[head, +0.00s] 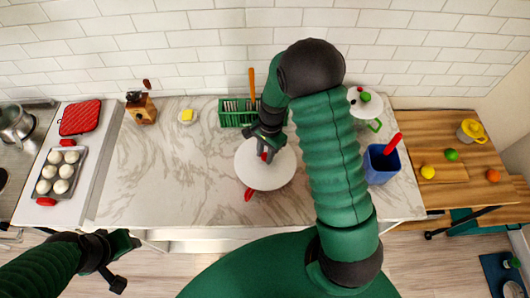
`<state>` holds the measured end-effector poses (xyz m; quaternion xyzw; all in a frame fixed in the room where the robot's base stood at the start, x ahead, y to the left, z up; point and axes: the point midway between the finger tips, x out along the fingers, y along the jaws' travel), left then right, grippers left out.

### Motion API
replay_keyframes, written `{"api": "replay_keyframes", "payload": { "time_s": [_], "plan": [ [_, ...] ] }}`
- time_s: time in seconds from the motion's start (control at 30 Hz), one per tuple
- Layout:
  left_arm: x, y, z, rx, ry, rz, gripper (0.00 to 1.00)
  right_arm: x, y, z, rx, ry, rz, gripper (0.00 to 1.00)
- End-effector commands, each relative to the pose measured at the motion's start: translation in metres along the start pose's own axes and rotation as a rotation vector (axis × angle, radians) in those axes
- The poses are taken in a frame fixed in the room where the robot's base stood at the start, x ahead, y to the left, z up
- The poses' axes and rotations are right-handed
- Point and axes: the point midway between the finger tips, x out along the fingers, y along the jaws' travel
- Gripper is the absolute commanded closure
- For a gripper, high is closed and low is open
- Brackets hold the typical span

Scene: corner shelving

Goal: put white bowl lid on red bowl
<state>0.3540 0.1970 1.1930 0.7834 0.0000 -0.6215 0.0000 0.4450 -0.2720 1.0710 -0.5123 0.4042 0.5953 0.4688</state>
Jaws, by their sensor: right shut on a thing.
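The round white bowl lid (262,178) is over the middle of the marble counter, below my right gripper (266,150). My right gripper is shut on the lid, at a small red part near its centre that looks like a knob. A red piece (249,194) sticks out from under the lid's front left edge; it may be a handle of the red bowl. The rest of the bowl is hidden, so I cannot tell whether the lid touches it. My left gripper (122,262) is open and empty, in front of the counter at lower left.
A green rack (232,119) stands behind the lid. A white pot (362,109) with green handles and a blue container (380,165) are to the right, past my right arm. The marble left of the lid is clear.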

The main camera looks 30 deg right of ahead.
Motion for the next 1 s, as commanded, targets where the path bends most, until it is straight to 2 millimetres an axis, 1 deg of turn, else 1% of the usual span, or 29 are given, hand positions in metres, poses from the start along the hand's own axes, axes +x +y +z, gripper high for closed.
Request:
{"api": "replay_keyframes", "payload": {
  "time_s": [0.07,0.1,0.27,0.3,0.57,0.67,0.77,0.87,1.0],
  "plan": [
    [0.002,0.0,0.0,0.0,0.0,0.0,0.54,0.002,0.0,0.0,0.0,0.0,0.0,1.0],
    [0.001,0.0,0.0,0.0,0.0,0.0,0.54,0.002,0.0,0.0,0.0,0.0,0.0,0.7],
    [0.001,0.0,0.0,0.0,0.0,0.0,0.54,0.002,0.0,0.0,0.0,0.0,0.0,0.49],
    [0.001,0.0,0.0,0.0,0.0,0.0,0.54,0.002,0.0,0.0,0.0,0.0,0.0,0.47],
    [0.001,0.0,0.0,0.0,0.0,0.0,0.54,0.001,0.0,0.0,0.0,0.0,0.0,0.47],
    [0.003,0.0,0.001,0.0,0.0,0.0,0.54,-0.005,-0.001,-0.001,-0.001,0.002,-0.003,0.47],
    [0.008,0.0,0.002,0.0,0.0,0.0,0.54,-0.022,-0.002,-0.001,-0.001,0.003,-0.005,0.47],
    [0.015,0.0,0.004,0.0,0.0,0.0,0.54,-0.048,-0.003,-0.002,-0.003,0.004,-0.008,0.47],
    [0.023,0.0,0.005,0.0,0.0,0.0,0.54,-0.091,-0.002,-0.002,-0.001,0.004,-0.007,0.47]
  ]
}}
